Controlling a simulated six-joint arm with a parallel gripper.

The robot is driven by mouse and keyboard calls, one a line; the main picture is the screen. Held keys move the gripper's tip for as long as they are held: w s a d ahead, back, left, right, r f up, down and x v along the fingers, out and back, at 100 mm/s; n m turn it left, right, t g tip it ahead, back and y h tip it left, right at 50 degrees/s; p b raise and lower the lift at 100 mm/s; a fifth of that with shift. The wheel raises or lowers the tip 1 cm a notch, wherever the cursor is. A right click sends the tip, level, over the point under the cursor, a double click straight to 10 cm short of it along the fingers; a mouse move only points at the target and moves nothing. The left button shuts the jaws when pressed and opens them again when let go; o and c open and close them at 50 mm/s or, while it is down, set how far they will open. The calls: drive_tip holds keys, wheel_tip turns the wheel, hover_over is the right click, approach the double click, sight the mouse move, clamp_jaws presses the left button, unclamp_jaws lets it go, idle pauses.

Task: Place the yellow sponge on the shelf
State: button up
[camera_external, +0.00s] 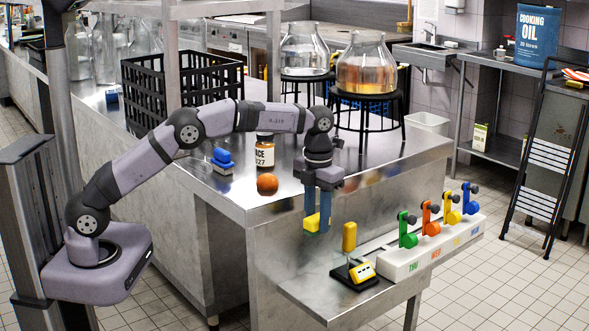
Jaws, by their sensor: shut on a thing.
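My gripper (317,222) points down in front of the bench's front edge, its blue fingers shut on the yellow sponge (311,222). The fingers hide part of the sponge. The sponge is held in the air above a low metal ledge (318,295), which looks like the shelf, at the front of the bench. I cannot tell its exact height over the ledge.
A jar (264,153), an orange (267,184) and a blue brush-like item (222,161) stand on the bench.

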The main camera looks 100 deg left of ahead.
sight(315, 290)
wheel_tip(315, 290, down, 18)
idle(1.1)
drive_tip(key=shift+f, duration=0.2)
drive_tip(key=o, duration=1.1)
drive_tip(key=shift+r, duration=0.1)
wheel_tip(315, 290, up, 12)
drive_tip(key=shift+r, duration=0.15)
drive_tip(key=shift+d, duration=0.15)
